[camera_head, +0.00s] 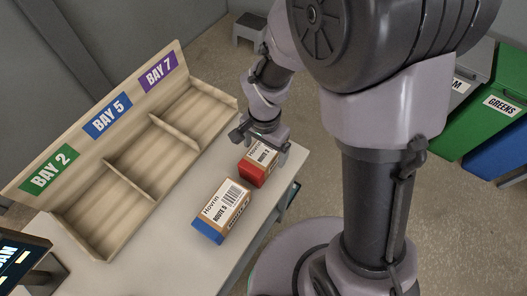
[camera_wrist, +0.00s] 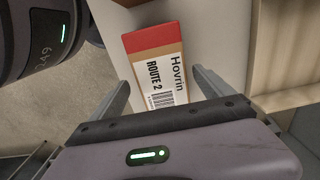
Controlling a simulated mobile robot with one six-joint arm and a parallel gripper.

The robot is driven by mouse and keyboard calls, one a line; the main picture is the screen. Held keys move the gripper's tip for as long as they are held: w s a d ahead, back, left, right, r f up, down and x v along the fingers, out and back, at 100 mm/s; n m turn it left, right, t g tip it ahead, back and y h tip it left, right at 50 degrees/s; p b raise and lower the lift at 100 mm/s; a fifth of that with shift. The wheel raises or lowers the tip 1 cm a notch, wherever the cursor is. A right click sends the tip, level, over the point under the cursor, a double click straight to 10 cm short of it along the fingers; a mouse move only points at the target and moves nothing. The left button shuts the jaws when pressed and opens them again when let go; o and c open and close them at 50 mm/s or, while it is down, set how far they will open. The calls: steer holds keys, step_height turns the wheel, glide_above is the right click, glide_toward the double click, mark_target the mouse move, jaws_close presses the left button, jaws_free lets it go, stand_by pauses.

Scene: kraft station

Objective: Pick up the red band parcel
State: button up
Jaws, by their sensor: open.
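The red band parcel (camera_head: 255,167) is a small brown box with a red end and a white label. It lies on the table near its right edge in the head view. In the wrist view the parcel (camera_wrist: 158,62) shows its label reading "Hovrin" and "ROUTE 2", with the red band at the far end. My gripper (camera_wrist: 165,88) is open, with one finger on each side of the parcel's near part in the picture. In the head view my gripper (camera_head: 262,140) is at the parcel's far end. I cannot tell whether the fingers touch it.
A blue band parcel (camera_head: 222,207) lies nearby on the table (camera_head: 165,255). A wooden sorter (camera_head: 113,215) with bays marked BAY 2, BAY 5 and BAY 7 stands to the left; its compartments look empty. A dark screen (camera_head: 18,262) is at lower left. Green and blue bins stand far right.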

steer(key=f, duration=0.1)
steer(key=f+b, duration=0.1)
steer(key=f, duration=0.1)
steer(key=f+b, duration=0.1)
steer(key=f, duration=0.1)
steer(key=shift+w+a+f, duration=0.1)
steer(key=shift+w+f, duration=0.05)
steer(key=shift+w, duration=0.1)
steer(key=shift+c, duration=0.4)
steer(key=c, duration=1.8)
